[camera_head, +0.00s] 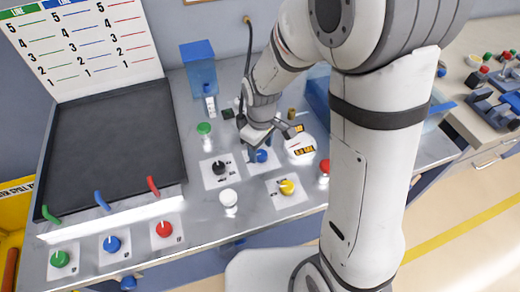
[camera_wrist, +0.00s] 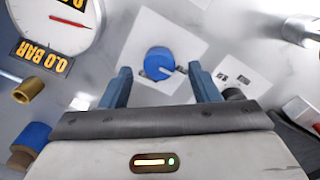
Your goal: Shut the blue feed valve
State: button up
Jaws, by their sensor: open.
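A blue round knob (camera_head: 261,156) sits on a white plate on the grey bench, beside the pressure gauge. My gripper (camera_head: 260,146) is over this knob, pointing down. In the wrist view my open gripper (camera_wrist: 160,72) has one finger to each side of the knob, with gaps on both sides. I cannot tell how far the fingertips reach down. Another blue knob (camera_head: 112,244) is on the front left plate, below a blue lever.
The gauge (camera_head: 300,148) shows a 0.0 BAR label in the wrist view. A black knob (camera_head: 219,168), a yellow knob (camera_head: 287,187), a white knob (camera_head: 229,198) and a red knob (camera_head: 324,167) surround the gripper. A blue tank (camera_head: 199,68) stands behind.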

aim_at(261, 156)
jog(key=shift+f, duration=1.1)
